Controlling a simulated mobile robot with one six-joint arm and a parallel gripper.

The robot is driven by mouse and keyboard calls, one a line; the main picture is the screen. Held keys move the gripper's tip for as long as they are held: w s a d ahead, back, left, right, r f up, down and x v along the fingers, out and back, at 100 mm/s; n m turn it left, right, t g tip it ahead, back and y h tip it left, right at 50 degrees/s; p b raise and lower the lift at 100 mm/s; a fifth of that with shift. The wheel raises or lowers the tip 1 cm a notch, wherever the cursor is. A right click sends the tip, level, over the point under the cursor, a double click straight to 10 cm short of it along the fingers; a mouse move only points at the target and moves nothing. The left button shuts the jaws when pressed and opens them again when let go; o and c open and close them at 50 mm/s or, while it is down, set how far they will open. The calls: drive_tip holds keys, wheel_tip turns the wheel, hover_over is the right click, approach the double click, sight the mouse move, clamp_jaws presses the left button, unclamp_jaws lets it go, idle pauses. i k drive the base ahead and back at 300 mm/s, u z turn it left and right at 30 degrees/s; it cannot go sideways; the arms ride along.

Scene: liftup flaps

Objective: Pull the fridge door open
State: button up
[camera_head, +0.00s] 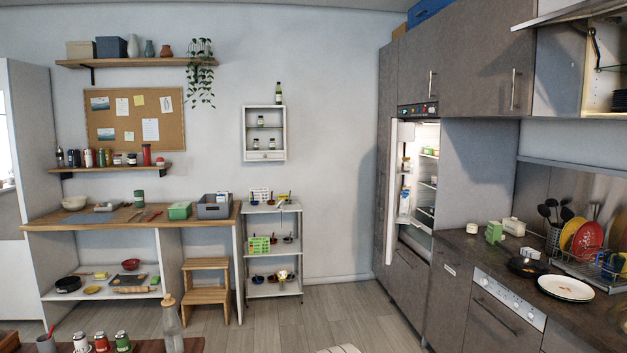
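The fridge (426,185) is built into the grey-brown cabinet wall right of centre. Its lit interior shows, with white shelves and several food items. The fridge door (392,195) stands open, hinged at the left side of the opening and swung outward, so I see it almost edge-on. Its inner shelves hold bottles and a carton. A handle on its outer face is hidden from this view.
The right counter holds a pan (527,266), a plate (565,288) and a dish rack (590,268). An upper cabinet flap (570,13) is raised. A shelf cart (272,250) and step stool (206,290) stand left. The wooden floor (345,310) before the fridge looks clear.

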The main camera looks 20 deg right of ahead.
sight(400, 131)
drive_tip(key=z, duration=0.2)
drive_tip(key=i, duration=1.5)
drive_tip(key=z, duration=0.75)
drive_tip(key=i, duration=1.4)
drive_tip(key=z, duration=0.45)
